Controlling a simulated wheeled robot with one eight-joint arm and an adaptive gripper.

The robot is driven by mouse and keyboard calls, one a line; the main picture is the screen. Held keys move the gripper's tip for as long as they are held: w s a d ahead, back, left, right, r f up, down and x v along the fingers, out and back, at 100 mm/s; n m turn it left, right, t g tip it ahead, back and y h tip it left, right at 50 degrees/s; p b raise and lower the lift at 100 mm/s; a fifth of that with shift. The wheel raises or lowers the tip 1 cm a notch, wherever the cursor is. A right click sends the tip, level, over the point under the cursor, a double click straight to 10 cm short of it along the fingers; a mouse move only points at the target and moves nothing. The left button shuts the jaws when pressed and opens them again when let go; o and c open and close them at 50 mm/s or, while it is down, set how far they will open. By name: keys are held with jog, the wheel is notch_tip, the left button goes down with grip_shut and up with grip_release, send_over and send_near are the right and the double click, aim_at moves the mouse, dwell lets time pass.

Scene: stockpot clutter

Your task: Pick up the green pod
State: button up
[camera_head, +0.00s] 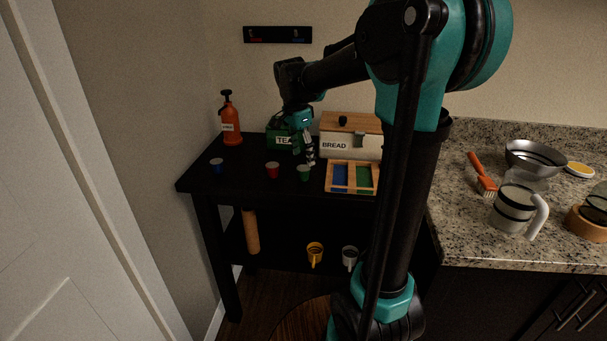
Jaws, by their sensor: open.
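The green pod (303,173) is a small cup-shaped piece standing on the black table (250,183), in front of the bread box's left end. A red pod (272,170) stands to its left, and a blue pod (217,165) stands farther left. My gripper (310,160) points down just above and behind the green pod in the picture. It is open, with nothing seen between its fingers. The fingertips are small here, and I cannot tell whether they touch the pod.
A green tea box (280,139) and a bread box (350,141) stand behind. A wooden tray (352,190) with blue and green sections lies right of the green pod. An orange bottle (230,120) stands back left. Free tabletop lies around the red and blue pods.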

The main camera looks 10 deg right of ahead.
aim_at(303, 168)
jog(key=shift+w+d+f, duration=0.1)
jog(key=shift+w+f, duration=0.05)
jog(key=shift+f, duration=1.5)
jog(key=shift+w+d+f, duration=0.1)
jog(key=shift+f, duration=1.5)
jog(key=shift+c, duration=0.2)
jog(key=c, duration=0.8)
